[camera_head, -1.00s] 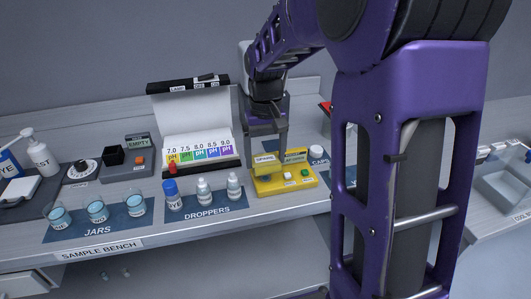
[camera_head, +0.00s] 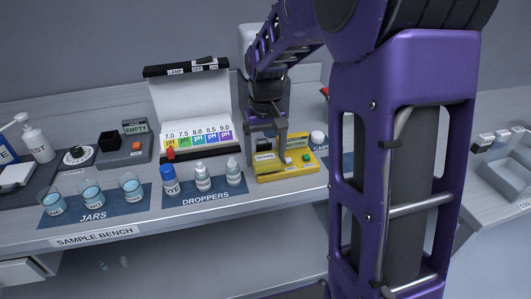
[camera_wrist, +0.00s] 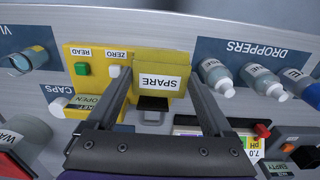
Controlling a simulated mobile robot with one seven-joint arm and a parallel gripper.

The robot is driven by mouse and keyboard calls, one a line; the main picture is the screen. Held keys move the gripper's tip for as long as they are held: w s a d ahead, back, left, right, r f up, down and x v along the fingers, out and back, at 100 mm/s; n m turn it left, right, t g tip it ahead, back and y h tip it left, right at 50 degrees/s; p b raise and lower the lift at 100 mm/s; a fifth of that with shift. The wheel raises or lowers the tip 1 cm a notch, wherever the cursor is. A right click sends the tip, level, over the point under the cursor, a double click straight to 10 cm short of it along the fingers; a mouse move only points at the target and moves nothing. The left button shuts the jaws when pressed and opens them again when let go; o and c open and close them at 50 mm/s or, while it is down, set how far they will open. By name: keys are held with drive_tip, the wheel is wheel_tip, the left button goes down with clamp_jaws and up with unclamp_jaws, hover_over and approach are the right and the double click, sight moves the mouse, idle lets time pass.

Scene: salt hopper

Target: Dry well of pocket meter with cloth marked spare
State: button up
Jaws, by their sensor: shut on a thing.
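The yellow pocket meter (camera_head: 290,172) sits on the bench right of the droppers. The wrist view shows its yellow body (camera_wrist: 95,60) with READ and ZERO buttons and a small display reading OPEN. My gripper (camera_wrist: 160,90) is shut on a yellow cloth marked SPARE (camera_wrist: 158,82). In the head view, my gripper (camera_head: 268,148) is at the meter's left part with the cloth (camera_head: 264,156) between its fingers. The cloth covers that part, so the well is hidden. I cannot tell whether the cloth touches it. A dark square piece (camera_wrist: 152,104) shows beyond the cloth.
Several dropper bottles (camera_head: 203,177) stand close left of the meter, with jars (camera_head: 93,195) farther left. A pH colour chart box (camera_head: 193,120) stands open behind. A white cap (camera_head: 318,137) lies on the CAPS mat to the right. My arm blocks the bench's right part.

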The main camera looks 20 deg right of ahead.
drive_tip(key=shift+f+b, duration=0.35)
drive_tip(key=shift+f, duration=0.3)
drive_tip(key=shift+r, duration=0.1)
idle(1.4)
wheel_tip(320, 180, up, 7)
drive_tip(key=p, duration=0.6)
idle(0.7)
